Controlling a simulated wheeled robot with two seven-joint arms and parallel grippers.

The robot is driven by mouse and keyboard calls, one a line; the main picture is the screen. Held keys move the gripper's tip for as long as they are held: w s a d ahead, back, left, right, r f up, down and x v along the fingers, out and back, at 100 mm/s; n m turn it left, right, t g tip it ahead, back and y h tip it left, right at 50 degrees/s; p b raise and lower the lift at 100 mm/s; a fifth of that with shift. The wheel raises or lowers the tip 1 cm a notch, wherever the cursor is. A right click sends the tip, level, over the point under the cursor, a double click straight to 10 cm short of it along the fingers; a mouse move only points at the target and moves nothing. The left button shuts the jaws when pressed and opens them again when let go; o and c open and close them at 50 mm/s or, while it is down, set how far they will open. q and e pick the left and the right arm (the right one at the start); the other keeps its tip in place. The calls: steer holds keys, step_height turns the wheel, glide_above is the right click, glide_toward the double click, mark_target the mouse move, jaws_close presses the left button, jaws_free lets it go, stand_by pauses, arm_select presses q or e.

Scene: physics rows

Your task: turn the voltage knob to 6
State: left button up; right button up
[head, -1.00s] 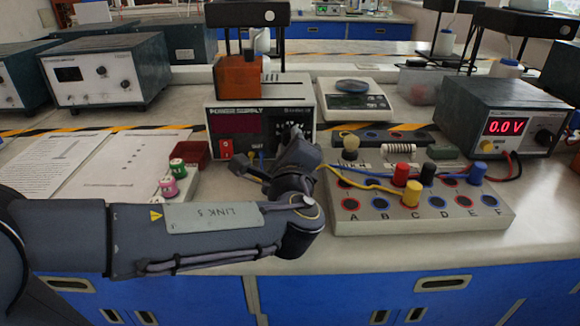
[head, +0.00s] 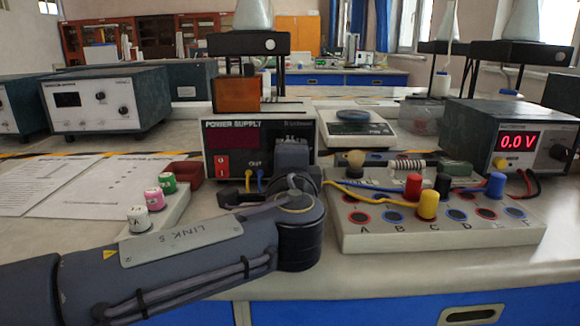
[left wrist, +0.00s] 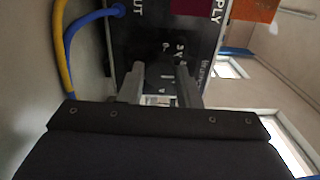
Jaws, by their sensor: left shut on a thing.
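The power supply (head: 222,142) stands in the middle of the bench, with a dark display and a red switch (head: 222,165). My left gripper (left wrist: 160,88) is at the right part of its front panel, shut on the voltage knob (left wrist: 160,76). The knob is mostly hidden by the fingers in the left wrist view and by my arm in the head view. A "V" and some scale marks show on the panel beside it, but I cannot read the knob's setting. The voltmeter (head: 516,141) at right reads 0.0 V. My right gripper is not in view.
A terminal board (head: 375,238) with coloured plugs and wires lies right of my arm. A strip with capped plugs (head: 153,198) and paper sheets (head: 85,180) lie left. A scale (head: 358,128) stands behind. Yellow and blue leads leave the supply's output.

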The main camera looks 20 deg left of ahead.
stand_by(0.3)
arm_select(q)
steer(key=o, duration=1)
steer(key=shift+c, duration=0.2)
steer(key=p+v, duration=0.1)
steer(key=v, duration=0.6)
steer(key=shift+r+p, duration=0.15)
steer(key=shift+p, duration=0.25)
steer(key=shift+s+d, duration=0.1)
steer(key=shift+s, duration=0.3)
